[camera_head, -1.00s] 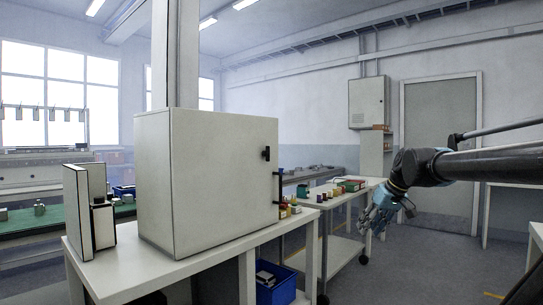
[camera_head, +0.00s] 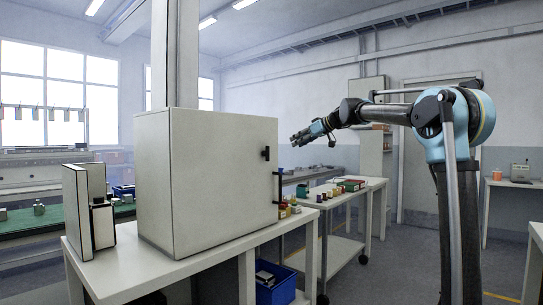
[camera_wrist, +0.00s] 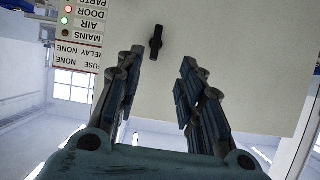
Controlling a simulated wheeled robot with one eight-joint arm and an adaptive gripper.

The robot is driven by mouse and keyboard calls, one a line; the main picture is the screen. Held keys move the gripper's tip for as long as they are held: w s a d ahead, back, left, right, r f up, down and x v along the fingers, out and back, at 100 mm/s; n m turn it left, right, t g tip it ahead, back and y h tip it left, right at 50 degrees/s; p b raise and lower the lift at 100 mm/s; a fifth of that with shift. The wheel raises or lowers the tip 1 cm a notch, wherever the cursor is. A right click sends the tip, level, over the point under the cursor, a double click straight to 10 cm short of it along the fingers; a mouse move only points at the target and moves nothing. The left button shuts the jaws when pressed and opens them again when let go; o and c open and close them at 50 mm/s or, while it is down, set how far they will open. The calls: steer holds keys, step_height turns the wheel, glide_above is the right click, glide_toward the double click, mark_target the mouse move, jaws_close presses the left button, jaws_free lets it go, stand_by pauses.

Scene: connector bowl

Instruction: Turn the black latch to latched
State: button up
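The black latch (camera_head: 266,153) is on the right side of the light grey cabinet's (camera_head: 190,180) front, near the top. In the wrist view the latch (camera_wrist: 155,42) is a short dark bar standing nearly upright in the picture, just beyond my fingertips. My gripper (camera_head: 300,138) is to the right of the cabinet at about latch height, its fingers pointing left. In the wrist view my gripper (camera_wrist: 162,62) has its fingers spread, with nothing between them. It does not touch the latch.
A dark bar handle (camera_head: 281,185) stands below the latch. An upside-down label panel with lights (camera_wrist: 82,25) shows in the wrist view. The cabinet stands on a white table (camera_head: 130,275); a blue bin (camera_head: 277,288) is below. A cart (camera_head: 345,200) with small items is behind.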

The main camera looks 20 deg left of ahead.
steer(key=w+a+r, duration=0.1)
steer(key=a, duration=0.1)
glide_toward(269, 152)
steer(key=x, duration=0.9)
steer(key=shift+a, duration=0.15)
